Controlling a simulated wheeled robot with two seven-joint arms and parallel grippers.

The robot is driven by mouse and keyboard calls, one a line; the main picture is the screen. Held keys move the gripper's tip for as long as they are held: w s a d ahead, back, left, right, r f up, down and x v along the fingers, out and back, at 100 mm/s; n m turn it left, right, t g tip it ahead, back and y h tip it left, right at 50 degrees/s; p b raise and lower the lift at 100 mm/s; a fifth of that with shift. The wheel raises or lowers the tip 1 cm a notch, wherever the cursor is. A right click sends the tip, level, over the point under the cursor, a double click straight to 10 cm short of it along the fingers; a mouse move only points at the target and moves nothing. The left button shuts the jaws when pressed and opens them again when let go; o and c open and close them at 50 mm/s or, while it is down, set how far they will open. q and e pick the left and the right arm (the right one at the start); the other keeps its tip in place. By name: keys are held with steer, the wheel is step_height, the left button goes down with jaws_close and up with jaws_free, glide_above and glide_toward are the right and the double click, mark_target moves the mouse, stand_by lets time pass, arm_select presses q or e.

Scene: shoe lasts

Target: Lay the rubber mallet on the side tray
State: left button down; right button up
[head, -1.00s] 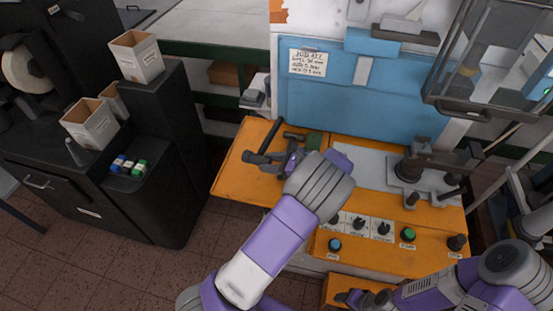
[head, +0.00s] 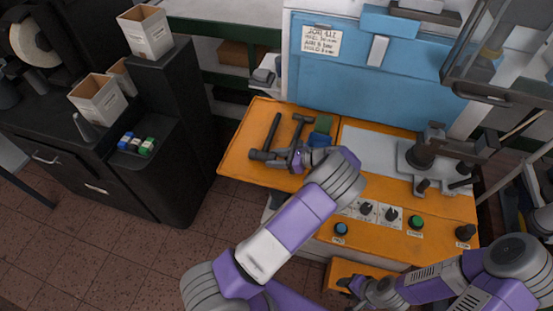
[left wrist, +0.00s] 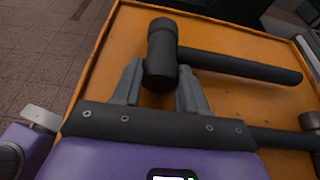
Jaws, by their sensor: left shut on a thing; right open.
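The rubber mallet (head: 265,143) is black with a thick cylindrical head and a straight handle. It is over the left part of the orange side tray (head: 238,158), its handle pointing to the back. My left gripper (head: 285,158) is shut on the mallet head. In the left wrist view the mallet head (left wrist: 162,48) sits between the two fingers (left wrist: 160,85), with the handle running right, close above the tray (left wrist: 112,62). I cannot tell whether it touches the tray. My right gripper (head: 348,284) is open and empty, low at the front of the machine.
A second hammer (head: 301,122) lies on the tray just right of the mallet. Its metal head also shows in the left wrist view (left wrist: 310,121).

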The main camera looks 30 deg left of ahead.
arm_select(q)
steer(key=shift+f, duration=0.1)
steer(key=shift+s+d+f+b, duration=0.15)
steer(key=shift+s+f+b, duration=0.15)
steer(key=shift+f, duration=0.4)
steer(key=c, duration=1)
jaws_free()
steer(key=o, duration=0.4)
steer(key=shift+s, duration=0.15)
steer(key=shift+r+p, duration=0.3)
steer(key=shift+r, duration=0.15)
steer(key=v, duration=0.8)
steer(key=p+v, duration=0.1)
steer(key=v, duration=0.3)
steer(key=shift+w+r, duration=0.35)
steer(key=shift+w, duration=0.1)
